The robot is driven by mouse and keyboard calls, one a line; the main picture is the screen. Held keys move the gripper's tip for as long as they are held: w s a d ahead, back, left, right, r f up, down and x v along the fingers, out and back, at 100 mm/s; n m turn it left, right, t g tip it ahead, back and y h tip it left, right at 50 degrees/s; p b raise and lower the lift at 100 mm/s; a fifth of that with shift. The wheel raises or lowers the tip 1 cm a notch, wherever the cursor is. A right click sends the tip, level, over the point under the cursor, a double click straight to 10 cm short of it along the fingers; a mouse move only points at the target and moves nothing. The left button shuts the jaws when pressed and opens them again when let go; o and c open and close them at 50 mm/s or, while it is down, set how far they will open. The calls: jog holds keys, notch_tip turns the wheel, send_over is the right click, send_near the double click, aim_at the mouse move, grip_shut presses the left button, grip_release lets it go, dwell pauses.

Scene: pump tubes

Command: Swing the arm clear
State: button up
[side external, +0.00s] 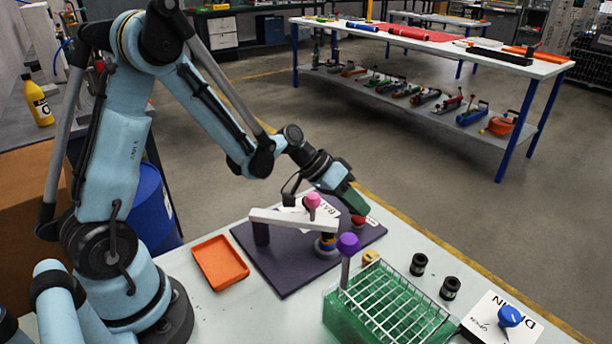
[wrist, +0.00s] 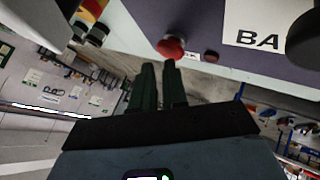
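My gripper (side external: 355,200) hangs over the far right part of the dark purple board (side external: 285,278), its green fingers pointing down and to the right. The red knob (side external: 358,220) is just below the fingertips. In the wrist view the two dark green fingers (wrist: 160,66) lie close together, with a narrow gap, and no held object shows between them. The red knob (wrist: 171,47) appears just beyond their tips; contact is unclear. A pale bar (side external: 285,218) stands across the board, with a pink-topped tube (side external: 312,201) by it. A purple-topped tube (side external: 348,246) stands at the green rack (side external: 352,322).
An orange tray (side external: 220,262) lies left of the board. Two black cylinders (side external: 418,264) and a white DRAIN card (side external: 490,312) with a blue knob (side external: 510,316) are to the right. A yellow-and-blue ringed post (side external: 325,246) stands near the bar. Space above the floor behind the table is open.

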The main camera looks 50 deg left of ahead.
jog(key=shift+o, duration=1.1)
jog(key=shift+r, duration=0.4)
jog(key=o, duration=0.5)
notch_tip(320, 180, up, 3)
jog(key=shift+r, duration=0.1)
jog(key=shift+o, duration=0.2)
notch_tip(320, 180, up, 18)
jog(key=m+g+y, duration=0.6)
jog(key=m+y, duration=0.1)
send_over(313, 199)
jog(key=f, duration=0.4)
jog(key=shift+w+a, duration=0.3)
jog(key=shift+a, duration=0.05)
jog(key=shift+f, duration=6.65)
grip_shut()
